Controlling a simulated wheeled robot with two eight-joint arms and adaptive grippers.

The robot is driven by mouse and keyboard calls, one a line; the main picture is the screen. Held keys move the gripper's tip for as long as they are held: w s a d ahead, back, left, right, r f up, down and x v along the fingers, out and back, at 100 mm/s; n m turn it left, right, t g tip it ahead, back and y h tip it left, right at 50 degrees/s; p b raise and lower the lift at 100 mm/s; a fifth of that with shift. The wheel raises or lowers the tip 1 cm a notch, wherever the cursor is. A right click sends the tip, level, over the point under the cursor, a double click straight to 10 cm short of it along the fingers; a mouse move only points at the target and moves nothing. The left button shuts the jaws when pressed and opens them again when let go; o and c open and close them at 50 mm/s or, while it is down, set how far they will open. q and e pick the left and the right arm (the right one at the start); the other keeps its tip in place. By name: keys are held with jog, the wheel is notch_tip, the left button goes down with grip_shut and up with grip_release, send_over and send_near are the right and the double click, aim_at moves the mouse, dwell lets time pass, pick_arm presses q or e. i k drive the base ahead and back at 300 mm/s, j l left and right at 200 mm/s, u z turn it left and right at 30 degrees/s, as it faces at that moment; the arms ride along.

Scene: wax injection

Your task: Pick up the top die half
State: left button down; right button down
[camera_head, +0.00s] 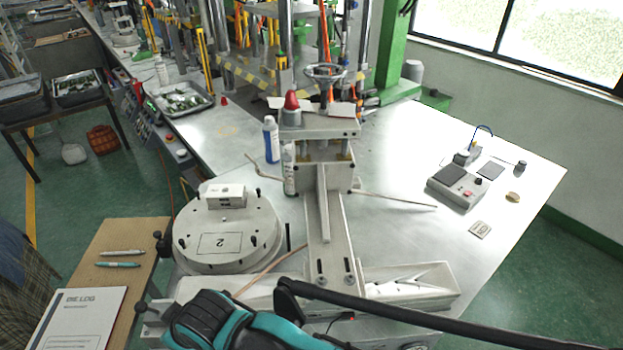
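A small white block (226,196), which looks like the die, sits on the far part of a round white plate (222,262) in the head view. Its upper and lower halves look closed together, though a seam is hard to make out. The plate carries a rectangle marked "2" nearer to me, and that spot is empty. A black and teal part of my own arm shows at the bottom edge, in front of the plate and apart from the block. I see no fingertips of either gripper.
The white press (325,165) with a handwheel stands right of the plate. A blue bottle (271,140) and a spray can (289,168) stand behind the plate. A white trough (412,284) lies front right.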

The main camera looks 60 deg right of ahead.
aim_at(215, 193)
jog(key=k+z, duration=0.25)
jog(key=z, duration=0.25)
jog(key=k+l+z, duration=0.15)
jog(key=z, duration=0.3)
jog(key=i+j+z, duration=0.1)
jog(key=j+z, duration=0.15)
jog(key=z, duration=0.25)
jog(key=j+z, duration=0.25)
jog(key=z, duration=0.2)
jog(key=j+z, duration=0.3)
jog(key=z, duration=0.2)
jog(key=i, duration=0.3)
